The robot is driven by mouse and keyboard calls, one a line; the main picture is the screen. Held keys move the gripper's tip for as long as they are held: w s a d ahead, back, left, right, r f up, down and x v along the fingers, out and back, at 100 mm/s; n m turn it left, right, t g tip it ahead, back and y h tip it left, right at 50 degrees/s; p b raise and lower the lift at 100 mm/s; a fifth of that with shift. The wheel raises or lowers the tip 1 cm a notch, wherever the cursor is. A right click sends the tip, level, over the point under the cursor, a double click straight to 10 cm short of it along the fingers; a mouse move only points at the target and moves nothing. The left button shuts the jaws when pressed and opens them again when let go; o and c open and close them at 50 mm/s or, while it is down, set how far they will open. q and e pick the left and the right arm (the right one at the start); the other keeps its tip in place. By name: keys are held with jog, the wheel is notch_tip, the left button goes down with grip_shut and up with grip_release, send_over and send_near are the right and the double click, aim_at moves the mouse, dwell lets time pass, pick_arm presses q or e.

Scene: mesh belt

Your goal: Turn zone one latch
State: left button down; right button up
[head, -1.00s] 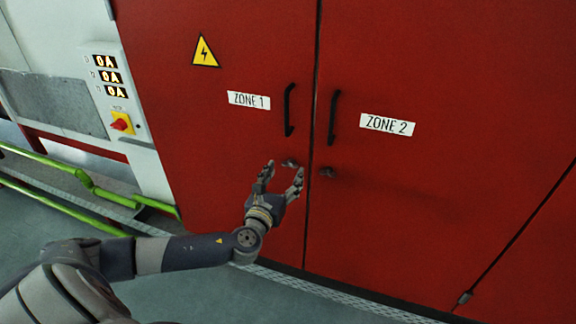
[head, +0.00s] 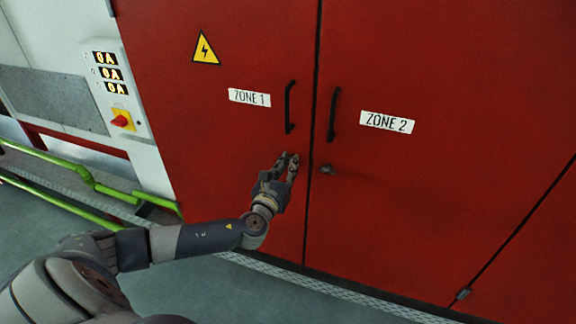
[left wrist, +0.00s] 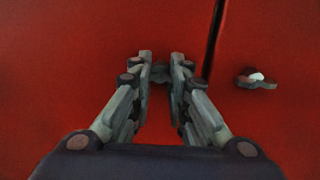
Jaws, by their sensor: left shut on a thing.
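The zone one latch is a small dark knob on the red left door (head: 220,130), below its handle. In the head view my fingers hide it. In the left wrist view a bit of the zone one latch (left wrist: 160,76) shows between the fingertips. My left gripper (head: 288,160) is at the door and shut on this latch, with one finger on each side; it also shows in the left wrist view (left wrist: 160,65). The "ZONE 1" label (head: 249,97) sits above and left of the gripper. My right gripper is in neither view.
The zone two latch (head: 327,169) is just right of the door seam, and shows in the left wrist view (left wrist: 256,79). Black handles (head: 290,107) and (head: 333,114) stand out above. A green rail (head: 75,172) and a panel with a red switch (head: 121,121) are at left.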

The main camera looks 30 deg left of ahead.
pick_arm(q)
jog(key=shift+n+b, duration=3.25)
jog(key=shift+n, duration=5.65)
jog(key=c, duration=1)
grip_release()
jog(key=shift+o, duration=0.2)
